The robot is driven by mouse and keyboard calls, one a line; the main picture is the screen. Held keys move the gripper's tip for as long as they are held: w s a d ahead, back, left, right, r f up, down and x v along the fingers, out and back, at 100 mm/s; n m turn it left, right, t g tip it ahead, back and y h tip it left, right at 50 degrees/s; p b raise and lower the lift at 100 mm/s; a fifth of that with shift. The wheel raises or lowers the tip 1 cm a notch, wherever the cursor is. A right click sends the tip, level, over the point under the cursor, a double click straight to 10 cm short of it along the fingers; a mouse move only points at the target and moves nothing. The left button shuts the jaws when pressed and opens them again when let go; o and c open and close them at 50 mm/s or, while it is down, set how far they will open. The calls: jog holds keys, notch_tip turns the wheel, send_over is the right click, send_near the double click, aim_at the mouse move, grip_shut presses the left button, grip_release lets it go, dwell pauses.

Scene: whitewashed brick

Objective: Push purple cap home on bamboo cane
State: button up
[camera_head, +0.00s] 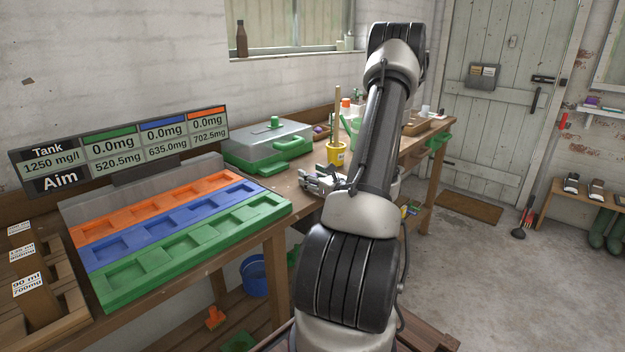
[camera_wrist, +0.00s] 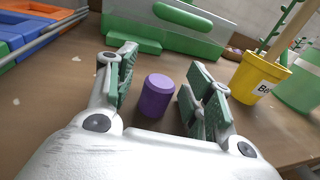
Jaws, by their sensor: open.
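The purple cap (camera_wrist: 156,97) stands upright on the wooden bench in the wrist view, between the two fingers of my gripper (camera_wrist: 162,66). Gaps show on both sides of it, so the fingers are open and not gripping it. The bamboo cane (camera_wrist: 292,30) stands in a yellow pot (camera_wrist: 258,80) to the right of my gripper. In the head view the cane (camera_head: 337,112) rises from the yellow pot (camera_head: 336,155), just beyond my gripper (camera_head: 312,178). I cannot make out the cap there.
A green-and-grey case (camera_head: 265,147) stands behind my gripper. The orange, blue and green trays (camera_head: 180,225) fill the bench's left part. A green watering can (camera_wrist: 300,92) stands close beside the pot. Bare bench top lies around the cap.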

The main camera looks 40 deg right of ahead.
jog(key=c, duration=0.9)
jog(key=shift+o, duration=0.2)
jog(key=shift+r, duration=0.1)
